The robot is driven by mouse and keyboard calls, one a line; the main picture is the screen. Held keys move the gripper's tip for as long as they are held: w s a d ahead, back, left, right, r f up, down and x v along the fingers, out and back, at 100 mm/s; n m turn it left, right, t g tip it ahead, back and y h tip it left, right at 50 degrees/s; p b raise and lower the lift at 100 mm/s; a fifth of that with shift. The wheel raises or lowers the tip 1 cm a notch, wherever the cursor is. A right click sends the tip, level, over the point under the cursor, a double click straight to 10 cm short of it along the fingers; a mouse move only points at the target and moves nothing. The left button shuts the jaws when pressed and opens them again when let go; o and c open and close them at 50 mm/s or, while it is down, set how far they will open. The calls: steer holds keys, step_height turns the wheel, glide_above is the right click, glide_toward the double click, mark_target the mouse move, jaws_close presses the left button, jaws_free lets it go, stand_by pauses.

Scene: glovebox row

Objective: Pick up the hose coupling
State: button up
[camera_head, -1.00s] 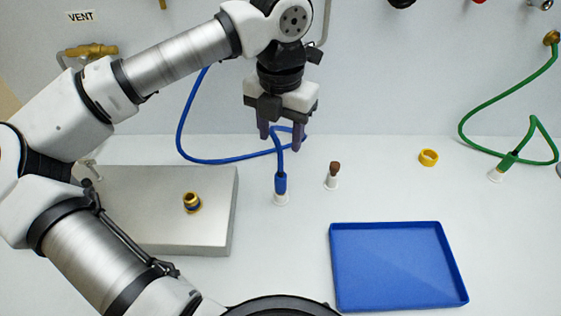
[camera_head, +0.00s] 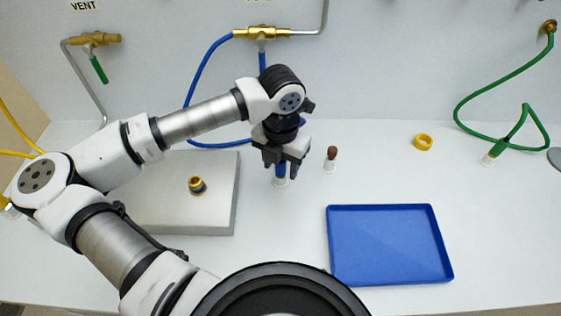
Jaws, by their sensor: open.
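The blue hose coupling (camera_head: 281,169) stands upright in a small white holder (camera_head: 281,183) on the bench. Its blue hose (camera_head: 196,80) loops down from a brass valve on the wall, and my gripper hides part of it. My gripper (camera_head: 281,172) is open and points down over the coupling, with a finger seen on either side of it. I cannot tell whether either finger touches it.
A brown-topped peg (camera_head: 330,158) stands close right of my gripper.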

steer(key=shift+f, duration=0.1)
steer(key=shift+c, duration=0.3)
jaws_close()
